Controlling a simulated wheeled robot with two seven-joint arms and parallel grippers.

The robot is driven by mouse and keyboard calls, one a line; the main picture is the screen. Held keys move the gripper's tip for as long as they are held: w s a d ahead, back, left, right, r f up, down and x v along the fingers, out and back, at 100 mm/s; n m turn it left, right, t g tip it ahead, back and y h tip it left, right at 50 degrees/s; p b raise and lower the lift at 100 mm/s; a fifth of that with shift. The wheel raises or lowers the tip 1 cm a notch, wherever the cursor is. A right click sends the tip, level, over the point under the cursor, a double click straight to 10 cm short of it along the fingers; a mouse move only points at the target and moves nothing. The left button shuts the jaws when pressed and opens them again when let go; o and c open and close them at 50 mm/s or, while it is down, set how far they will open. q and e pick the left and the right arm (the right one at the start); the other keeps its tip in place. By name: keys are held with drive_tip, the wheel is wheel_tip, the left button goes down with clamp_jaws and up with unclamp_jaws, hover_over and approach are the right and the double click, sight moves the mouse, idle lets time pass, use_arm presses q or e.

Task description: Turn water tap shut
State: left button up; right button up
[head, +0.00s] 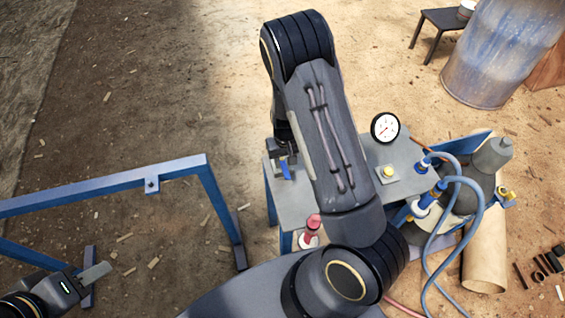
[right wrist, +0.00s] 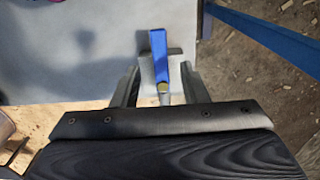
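The water tap shows as a blue lever (right wrist: 159,55) with a brass-coloured nut at its near end in the right wrist view. In the head view the blue lever (head: 285,171) is small, at the left edge of the grey table. My right gripper (right wrist: 161,86) is open, with one finger on each side of the lever's near end and visible gaps to both. In the head view my right gripper (head: 285,152) is partly hidden by my arm. My left gripper (head: 92,274) is at the lower left, away from the tap; its finger opening is unclear.
The grey table (head: 295,204) carries a gauge (head: 385,127), a yellow button (head: 388,171) and a red-topped item (head: 313,222). Blue hoses (head: 481,205) loop at the right. A blue frame (head: 180,166) stands left. A metal drum (head: 500,50) is at the back right.

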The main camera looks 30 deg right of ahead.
sight(286, 170)
drive_tip(key=shift+f, duration=1.9)
clamp_jaws()
